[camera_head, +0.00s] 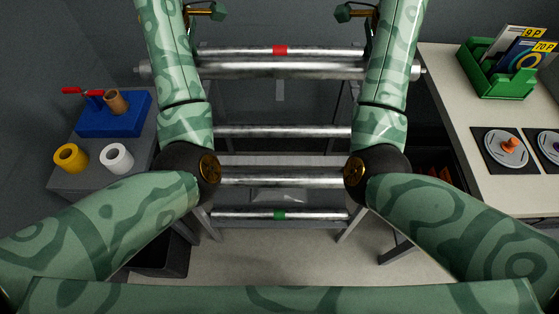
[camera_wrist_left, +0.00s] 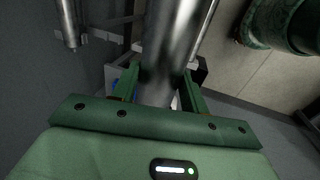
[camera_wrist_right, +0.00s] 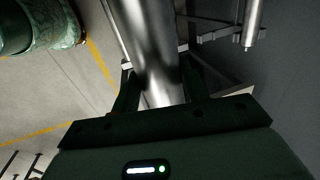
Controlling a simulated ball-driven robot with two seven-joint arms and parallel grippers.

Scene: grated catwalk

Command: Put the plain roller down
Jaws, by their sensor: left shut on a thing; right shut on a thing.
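A plain steel roller (camera_head: 280,70) with no coloured band spans the far part of the rack in the head view, level, just nearer than the red-banded roller (camera_head: 280,50). Its ends stick out past both my forearms. My left gripper (camera_wrist_left: 158,86) is shut around this roller (camera_wrist_left: 177,38) in the left wrist view. My right gripper (camera_wrist_right: 160,88) is shut around it (camera_wrist_right: 146,35) in the right wrist view. I cannot tell whether the roller touches the rack.
Nearer rack rollers include a bare one (camera_head: 280,131), another (camera_head: 280,178) and a green-banded one (camera_head: 280,215). At left, a side table holds a blue block (camera_head: 105,122) and yellow and white rolls. At right, a worktop (camera_head: 455,120) holds a green bin (camera_head: 497,80).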

